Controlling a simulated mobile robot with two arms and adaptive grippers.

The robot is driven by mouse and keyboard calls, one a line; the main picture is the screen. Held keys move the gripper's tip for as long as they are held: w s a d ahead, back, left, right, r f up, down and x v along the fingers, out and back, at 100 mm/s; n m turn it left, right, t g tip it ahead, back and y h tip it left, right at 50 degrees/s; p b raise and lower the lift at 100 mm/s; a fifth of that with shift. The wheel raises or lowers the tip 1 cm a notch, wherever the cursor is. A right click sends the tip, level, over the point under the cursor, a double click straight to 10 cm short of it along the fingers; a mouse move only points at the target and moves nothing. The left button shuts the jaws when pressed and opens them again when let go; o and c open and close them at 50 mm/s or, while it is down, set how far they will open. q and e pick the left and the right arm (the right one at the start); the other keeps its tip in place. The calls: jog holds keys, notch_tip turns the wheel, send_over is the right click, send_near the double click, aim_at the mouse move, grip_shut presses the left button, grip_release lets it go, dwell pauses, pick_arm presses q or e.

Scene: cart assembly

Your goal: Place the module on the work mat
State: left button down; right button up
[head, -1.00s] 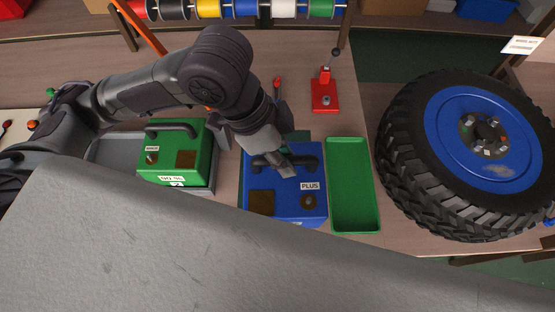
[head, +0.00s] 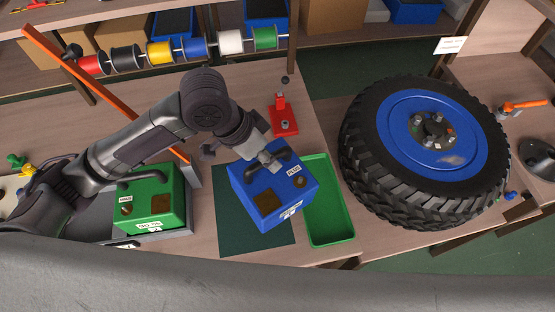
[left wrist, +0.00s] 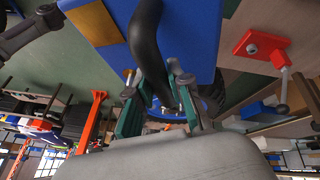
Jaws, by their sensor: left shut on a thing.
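The blue module (head: 275,197) with the PLUS label hangs tilted from my left gripper (head: 268,160), which is shut on its black handle. In the head view it overlaps the right part of the dark green work mat (head: 240,236) and the edge of the green tray (head: 330,225). The gap under it is hard to judge. In the left wrist view the fingers (left wrist: 158,105) close around the black handle (left wrist: 146,45), with the blue module (left wrist: 190,35) behind. The right gripper is not in view.
A green module (head: 150,190) sits in a grey tray (head: 188,228) left of the mat. A red fixture (head: 284,118) stands behind the blue module. A large wheel (head: 380,175) lies to the right. Coloured spools (head: 195,48) hang at the back.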

aim_at(239, 160)
pick_arm(q)
jog(key=a+f, duration=0.1)
jog(key=a, duration=0.1)
jog(key=w+a+f+p, duration=0.1)
jog(key=a, duration=0.1)
jog(key=w+a+f, duration=0.1)
jog(key=a, duration=0.2)
jog(key=shift+w+f, duration=0.1)
jog(key=shift+f, duration=0.3)
jog(key=shift+f+p, duration=0.65)
jog(key=shift+f, duration=1.5)
jog(key=c, duration=1.5)
grip_release()
jog(key=shift+s+a+f, duration=0.1)
jog(key=shift+s+f, duration=0.2)
jog(key=shift+f, duration=0.05)
jog(key=shift+o, duration=2.1)
jog(key=shift+r, duration=0.2)
jog(key=shift+a+r, duration=0.15)
jog(key=shift+r, duration=0.35)
jog(key=b+v, duration=0.1)
jog(key=v, duration=1)
jog(key=shift+b, duration=0.3)
